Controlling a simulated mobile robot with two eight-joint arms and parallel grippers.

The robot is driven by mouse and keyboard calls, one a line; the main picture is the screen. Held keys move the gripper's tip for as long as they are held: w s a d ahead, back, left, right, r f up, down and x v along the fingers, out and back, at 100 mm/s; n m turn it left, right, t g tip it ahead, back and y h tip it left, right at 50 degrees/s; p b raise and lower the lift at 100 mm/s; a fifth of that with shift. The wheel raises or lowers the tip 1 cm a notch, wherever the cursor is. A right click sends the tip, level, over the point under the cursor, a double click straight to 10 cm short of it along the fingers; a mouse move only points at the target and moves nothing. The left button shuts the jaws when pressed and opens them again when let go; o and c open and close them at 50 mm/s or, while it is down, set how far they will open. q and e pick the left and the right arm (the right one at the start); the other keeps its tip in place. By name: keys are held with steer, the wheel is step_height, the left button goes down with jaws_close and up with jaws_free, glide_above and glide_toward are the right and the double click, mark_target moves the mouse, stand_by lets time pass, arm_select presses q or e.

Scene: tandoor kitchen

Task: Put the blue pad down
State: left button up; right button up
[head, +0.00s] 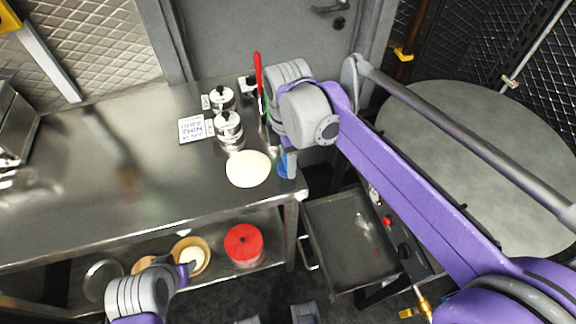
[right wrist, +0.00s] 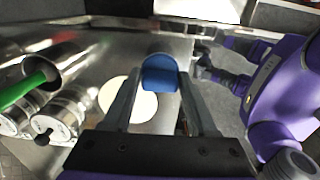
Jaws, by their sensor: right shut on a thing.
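The blue pad (head: 287,165) is a small rounded pad, seen over the right end of the steel table (head: 120,170). In the right wrist view the blue pad (right wrist: 160,74) sits between the fingertips of my right gripper (right wrist: 160,82), which is shut on it. In the head view the right gripper (head: 286,152) is mostly hidden under its own wrist. I cannot tell whether the pad touches the table. My left arm shows low at the left, by the lower shelf; its gripper (head: 188,270) is barely seen and its fingers cannot be made out.
A flat pale dough round (head: 248,169) lies just left of the pad. Two lidded canisters (head: 229,126), a small sign (head: 191,129) and a red-handled tool (head: 258,75) stand behind it. A red container (head: 243,244) is on the lower shelf. The table's left part is clear.

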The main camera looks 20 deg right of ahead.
steer(key=shift+f, duration=1.45)
steer(key=shift+f, duration=0.2)
steer(key=o, duration=1.3)
steer(key=shift+r, duration=0.2)
step_height(320, 180, up, 12)
steer(key=shift+p, duration=0.5)
steer(key=s+d+f+m+t, duration=0.2)
steer(key=s+d+f+m, duration=0.1)
steer(key=s+f+m, duration=0.4)
steer(key=s+d+f+m+t, duration=0.3)
steer(key=s+f+m, duration=0.5)
steer(key=f+m, duration=0.3)
steer(key=shift+d, duration=0.3)
